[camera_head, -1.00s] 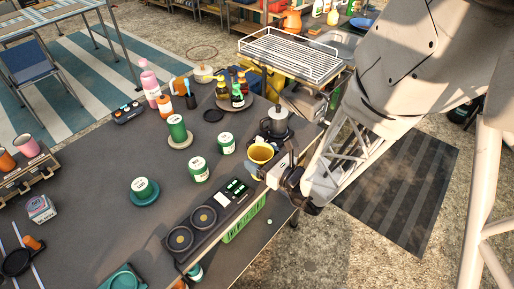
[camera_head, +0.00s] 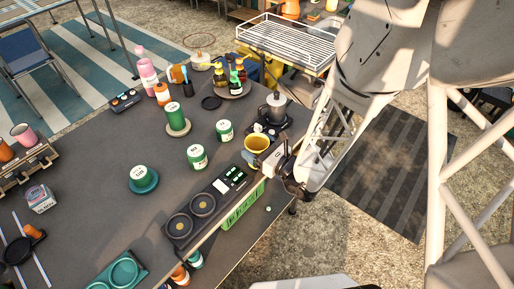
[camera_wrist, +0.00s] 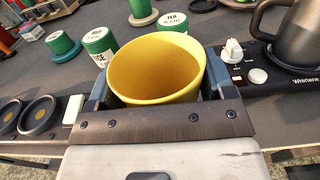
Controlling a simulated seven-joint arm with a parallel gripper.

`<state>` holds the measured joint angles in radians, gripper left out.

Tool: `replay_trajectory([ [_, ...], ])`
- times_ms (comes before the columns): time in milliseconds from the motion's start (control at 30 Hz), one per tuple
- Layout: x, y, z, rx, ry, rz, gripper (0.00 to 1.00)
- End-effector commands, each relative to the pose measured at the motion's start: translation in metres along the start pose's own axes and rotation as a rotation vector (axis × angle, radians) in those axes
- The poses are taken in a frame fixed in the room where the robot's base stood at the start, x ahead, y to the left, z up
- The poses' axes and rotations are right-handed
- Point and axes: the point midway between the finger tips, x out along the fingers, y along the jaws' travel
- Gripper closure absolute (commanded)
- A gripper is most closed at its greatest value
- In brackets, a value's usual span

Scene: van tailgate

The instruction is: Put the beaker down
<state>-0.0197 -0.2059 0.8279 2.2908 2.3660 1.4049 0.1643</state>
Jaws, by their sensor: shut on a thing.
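The yellow beaker (camera_head: 257,146) is held by my gripper (camera_head: 266,158) near the right edge of the dark table. In the wrist view the beaker (camera_wrist: 155,68) is upright, open at the top and empty, and sits between the two fingers of my gripper (camera_wrist: 160,92). The fingers are shut on its sides. Its base is hidden, so I cannot tell whether it touches the table.
A black stove with a dark kettle (camera_head: 273,108) stands just behind the beaker. A black twin-ring unit (camera_head: 203,204) lies in front. Green tins (camera_head: 197,157) stand to the left. A metal rack (camera_head: 288,40) is beyond. Bare table (camera_head: 95,150) lies further left.

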Motion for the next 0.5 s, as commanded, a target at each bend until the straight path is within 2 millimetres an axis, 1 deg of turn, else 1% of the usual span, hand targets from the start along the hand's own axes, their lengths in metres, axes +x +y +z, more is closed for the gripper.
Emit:
replay_trajectory([
  [100, -0.0003, 0.0002, -0.0051, 0.000, 0.001, 0.000, 0.47],
  [500, -0.0003, 0.0003, -0.0077, 0.000, 0.000, 0.000, 0.47],
])
